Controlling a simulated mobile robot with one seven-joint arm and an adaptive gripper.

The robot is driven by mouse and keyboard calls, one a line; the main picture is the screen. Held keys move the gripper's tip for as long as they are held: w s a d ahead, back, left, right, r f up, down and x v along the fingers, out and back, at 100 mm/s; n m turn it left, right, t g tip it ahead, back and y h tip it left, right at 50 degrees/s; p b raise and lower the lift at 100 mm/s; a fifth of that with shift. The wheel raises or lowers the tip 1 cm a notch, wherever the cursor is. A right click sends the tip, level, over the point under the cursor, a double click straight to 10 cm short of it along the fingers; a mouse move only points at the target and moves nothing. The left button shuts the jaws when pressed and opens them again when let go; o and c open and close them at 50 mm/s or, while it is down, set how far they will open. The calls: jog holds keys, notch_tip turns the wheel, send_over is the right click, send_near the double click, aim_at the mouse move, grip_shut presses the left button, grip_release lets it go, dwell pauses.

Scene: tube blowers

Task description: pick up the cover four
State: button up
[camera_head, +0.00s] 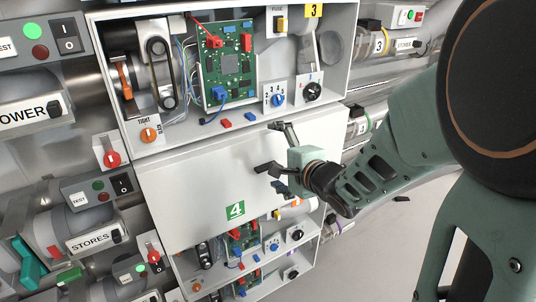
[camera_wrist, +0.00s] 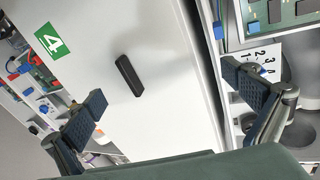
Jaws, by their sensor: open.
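Cover four is a large plain white panel (camera_head: 190,190) with a green "4" label (camera_head: 235,210). It covers the middle section of the white cabinet in the head view. In the wrist view the cover (camera_wrist: 165,125) fills the centre, with the green label (camera_wrist: 50,41) at top left. A black bar handle (camera_wrist: 129,75) on its face lies between my fingers, closer to the left one, and is not gripped. My gripper (camera_head: 270,148) is open in front of the cover's right part; its spread fingers also show in the wrist view (camera_wrist: 167,92).
Above the cover is an open compartment with a circuit board (camera_head: 228,65), knobs and wires. Below it is another open compartment with a board (camera_head: 243,238). Pipes and blower units with switches, such as the STORES unit (camera_head: 95,236), stand at both sides.

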aim_at(263, 151)
jog(key=b+x, duration=0.2)
jog(key=x, duration=0.2)
jog(key=shift+f+b, duration=0.3)
jog(key=shift+w+a, duration=0.2)
jog(key=shift+w, duration=0.2)
